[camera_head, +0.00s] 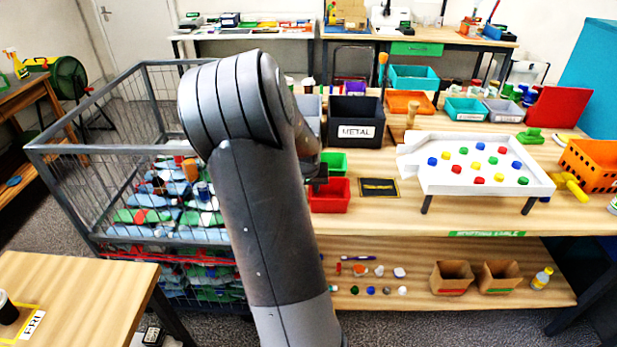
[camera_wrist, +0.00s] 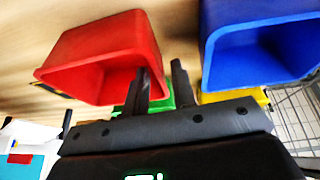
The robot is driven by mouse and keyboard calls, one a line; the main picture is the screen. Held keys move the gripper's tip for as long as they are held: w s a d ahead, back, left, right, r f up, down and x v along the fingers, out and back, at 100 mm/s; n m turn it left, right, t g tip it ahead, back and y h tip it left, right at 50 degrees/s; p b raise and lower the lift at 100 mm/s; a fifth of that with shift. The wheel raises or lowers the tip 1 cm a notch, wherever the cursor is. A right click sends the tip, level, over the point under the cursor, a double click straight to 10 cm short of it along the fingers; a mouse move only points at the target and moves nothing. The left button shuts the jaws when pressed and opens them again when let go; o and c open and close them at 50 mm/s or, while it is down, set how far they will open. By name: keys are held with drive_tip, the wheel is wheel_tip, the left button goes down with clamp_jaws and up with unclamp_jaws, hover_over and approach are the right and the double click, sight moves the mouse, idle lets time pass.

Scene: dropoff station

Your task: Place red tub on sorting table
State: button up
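A red tub (camera_head: 329,198) stands on the wooden table (camera_head: 385,222) near its front left edge, in front of a green tub (camera_head: 334,162). In the wrist view the red tub (camera_wrist: 100,50) fills the upper left, its open top facing the camera. My gripper (camera_wrist: 160,68) is at the tub's right side in that view. Its two dark fingers are apart, one on either side of the tub's right wall. Contact with the wall cannot be told. In the head view my gripper (camera_head: 318,178) is mostly hidden behind my arm, just over the tub.
A blue tub (camera_wrist: 260,50) is close on the right in the wrist view, with a yellow tub (camera_wrist: 235,97) nearby. A black METAL bin (camera_head: 356,124) and a white legged tray (camera_head: 470,175) stand farther along. A wire cage (camera_head: 110,85) is left; a smaller wooden table (camera_head: 75,285) is at lower left.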

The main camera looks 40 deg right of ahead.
drive_tip(key=v, duration=1.1)
drive_tip(key=s+a+r+n+t+y, duration=0.1)
drive_tip(key=s+a+r+n+y, duration=0.15)
drive_tip(key=a, duration=0.75)
drive_tip(key=s+a+r+n+t+y, duration=0.1)
drive_tip(key=a+r+n, duration=0.15)
drive_tip(key=a, duration=0.65)
drive_tip(key=s+a+r+n, duration=0.3)
drive_tip(key=s+a+r, duration=0.1)
drive_tip(key=s+a, duration=0.8)
drive_tip(key=shift+s+a+n+t, duration=0.25)
drive_tip(key=shift+a+n+t, duration=0.15)
drive_tip(key=shift+a, duration=0.75)
